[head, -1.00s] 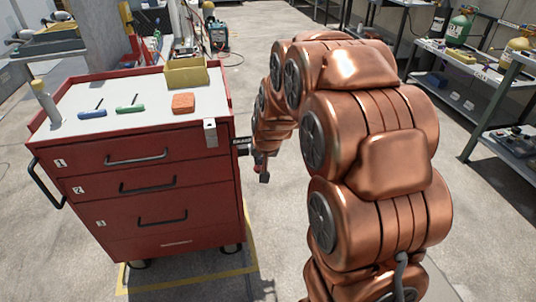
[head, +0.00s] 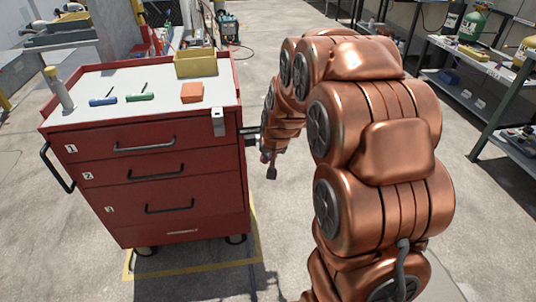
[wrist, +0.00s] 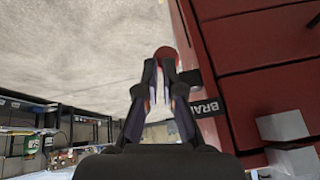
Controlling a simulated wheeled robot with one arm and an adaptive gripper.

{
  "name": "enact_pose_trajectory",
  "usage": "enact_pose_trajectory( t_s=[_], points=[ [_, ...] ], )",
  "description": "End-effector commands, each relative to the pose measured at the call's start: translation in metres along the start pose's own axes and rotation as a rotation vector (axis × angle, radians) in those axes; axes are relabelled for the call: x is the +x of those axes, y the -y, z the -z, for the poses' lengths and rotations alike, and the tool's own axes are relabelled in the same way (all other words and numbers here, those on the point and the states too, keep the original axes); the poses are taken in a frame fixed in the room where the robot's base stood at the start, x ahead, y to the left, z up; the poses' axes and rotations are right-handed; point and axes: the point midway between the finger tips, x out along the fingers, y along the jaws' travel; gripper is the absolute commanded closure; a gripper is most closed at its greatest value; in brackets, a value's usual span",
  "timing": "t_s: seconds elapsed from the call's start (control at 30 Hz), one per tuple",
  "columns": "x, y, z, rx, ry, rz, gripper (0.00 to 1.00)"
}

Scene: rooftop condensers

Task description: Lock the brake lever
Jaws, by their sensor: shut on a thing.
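The red tool cart (head: 150,223) stands left of my arm in the head view, and its front fills the right of the wrist view (wrist: 262,62). A black label reading "BRA…" (wrist: 205,107), partly cut off, sits on the cart's edge. The brake lever's round red knob (wrist: 165,53) shows at my fingertips in the wrist view. My gripper (wrist: 160,82) is shut on the lever, with the knob at the tips; the lever's shaft is mostly hidden by the fingers. In the head view my gripper (head: 268,162) is small, close beside the cart's right side.
On the cart top are a yellow bin (head: 195,66), an orange block (head: 192,92), blue (head: 103,101) and green (head: 140,96) tools and a bottle (head: 62,97). A silver hasp (head: 218,122) hangs at the front corner. Shelving (head: 480,60) lines the right; floor between is clear.

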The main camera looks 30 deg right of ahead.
Motion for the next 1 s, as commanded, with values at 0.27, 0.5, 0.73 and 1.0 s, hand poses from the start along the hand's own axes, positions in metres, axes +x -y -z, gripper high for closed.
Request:
enact_pose_trajectory(
  t_s=[0.27, 0.5, 0.73, 1.0],
  points=[
    [-0.016, 0.0, 0.006, -0.004, 0.011, -0.001, 1.0],
    [-0.043, -0.001, 0.012, -0.005, 0.0, 0.002, 1.0],
    [-0.06, -0.004, -0.004, -0.005, 0.001, 0.002, 1.0],
    [-0.082, -0.008, -0.024, -0.005, -0.003, 0.003, 1.0]
  ],
)
